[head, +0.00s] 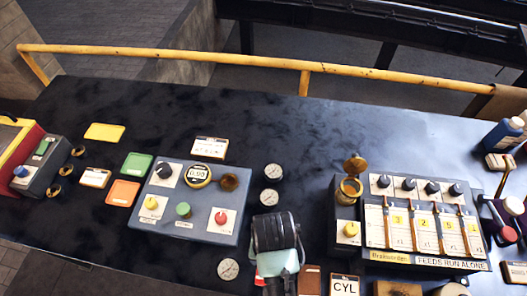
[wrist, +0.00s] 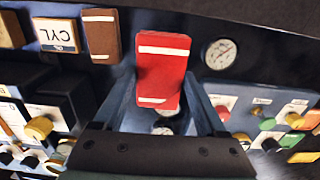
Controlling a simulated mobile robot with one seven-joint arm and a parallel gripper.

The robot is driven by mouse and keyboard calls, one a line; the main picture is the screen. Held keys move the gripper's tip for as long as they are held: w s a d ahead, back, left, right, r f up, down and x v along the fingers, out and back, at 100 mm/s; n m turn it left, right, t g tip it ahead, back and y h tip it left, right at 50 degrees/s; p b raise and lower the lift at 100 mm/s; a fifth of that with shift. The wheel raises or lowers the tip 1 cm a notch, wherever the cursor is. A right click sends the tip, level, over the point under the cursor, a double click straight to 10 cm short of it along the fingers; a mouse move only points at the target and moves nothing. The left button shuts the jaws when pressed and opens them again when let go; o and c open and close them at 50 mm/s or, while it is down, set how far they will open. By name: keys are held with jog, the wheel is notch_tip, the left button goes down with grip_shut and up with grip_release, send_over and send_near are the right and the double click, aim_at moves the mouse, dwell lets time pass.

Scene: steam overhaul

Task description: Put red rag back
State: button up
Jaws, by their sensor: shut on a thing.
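The red rag (wrist: 163,68) is a folded red block with white stripes. In the wrist view it sits between the two fingers of my gripper (wrist: 162,100), which is shut on it. In the head view my gripper (head: 277,268) is at the bottom centre, over the front part of the dark bench. Only a small red edge of the rag (head: 260,281) shows there, and the rest is hidden by my arm. I cannot tell whether the rag touches the bench.
A brown folded cloth (head: 310,281) and a CYL card (head: 344,285) lie just right of my gripper. A gauge (head: 228,269) lies left. A blue-grey control box (head: 190,204) stands left, and a lever panel (head: 420,228) right. A yellow rail (head: 260,64) runs along the back.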

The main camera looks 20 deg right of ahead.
jog(key=f, duration=0.6)
jog(key=shift+s+d, duration=0.2)
jog(key=shift+f, duration=1.85)
jog(key=shift+a, duration=0.1)
jog(key=shift+f, duration=0.15)
jog(key=o, duration=1.1)
